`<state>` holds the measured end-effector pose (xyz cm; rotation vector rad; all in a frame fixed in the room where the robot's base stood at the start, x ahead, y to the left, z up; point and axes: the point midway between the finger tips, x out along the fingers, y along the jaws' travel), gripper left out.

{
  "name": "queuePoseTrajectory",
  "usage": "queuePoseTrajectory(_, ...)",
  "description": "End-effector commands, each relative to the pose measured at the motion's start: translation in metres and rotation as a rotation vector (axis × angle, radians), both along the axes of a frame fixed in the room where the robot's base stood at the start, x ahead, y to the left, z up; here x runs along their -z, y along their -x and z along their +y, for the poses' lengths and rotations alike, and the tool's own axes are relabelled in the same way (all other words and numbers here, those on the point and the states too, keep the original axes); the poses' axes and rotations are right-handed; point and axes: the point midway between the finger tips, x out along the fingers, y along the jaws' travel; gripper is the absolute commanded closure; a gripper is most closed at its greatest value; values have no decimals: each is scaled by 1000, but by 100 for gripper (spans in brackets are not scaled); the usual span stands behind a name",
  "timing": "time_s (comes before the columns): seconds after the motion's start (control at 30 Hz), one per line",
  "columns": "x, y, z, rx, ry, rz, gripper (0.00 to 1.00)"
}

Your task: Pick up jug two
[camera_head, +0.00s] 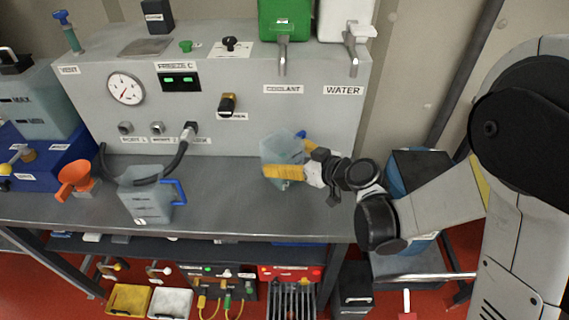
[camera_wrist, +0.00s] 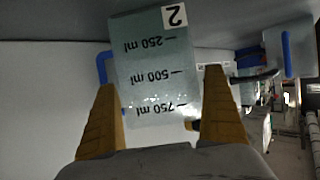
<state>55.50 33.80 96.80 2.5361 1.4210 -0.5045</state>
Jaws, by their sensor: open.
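Jug two (camera_wrist: 155,65) is translucent grey-blue with a "2" label and ml marks, upside down in the wrist view. Its blue handle (camera_wrist: 103,68) is at the picture's left. In the head view the jug (camera_head: 281,147) stands on the right part of the steel bench, partly hidden by a finger. My gripper (camera_head: 283,156) is open with its yellow fingers on either side of the jug. In the wrist view my gripper (camera_wrist: 161,80) also has one finger on each side of the jug. I cannot tell whether either finger touches it.
Another jug (camera_head: 147,203) with a blue handle stands at the left on the bench (camera_head: 225,205), with a black hose over it. An orange funnel (camera_head: 73,178) is further left. The grey panel cabinet (camera_head: 240,75) stands close behind. Bare bench lies between the jugs.

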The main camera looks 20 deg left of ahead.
Motion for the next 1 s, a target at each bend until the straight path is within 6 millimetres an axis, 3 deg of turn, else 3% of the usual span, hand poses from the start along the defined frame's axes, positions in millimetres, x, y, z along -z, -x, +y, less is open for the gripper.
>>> queuePoseTrajectory(0.2, 0, -1, 2, 1, 0, 0, 0)
queuePoseTrajectory(0.4, 0, -1, 2, 1, 0, 0, 61)
queuePoseTrajectory(0.77, -4, -1, 2, 1, 0, 0, 62)
queuePoseTrajectory(1.0, -37, -1, 1, 1, 0, 0, 62)
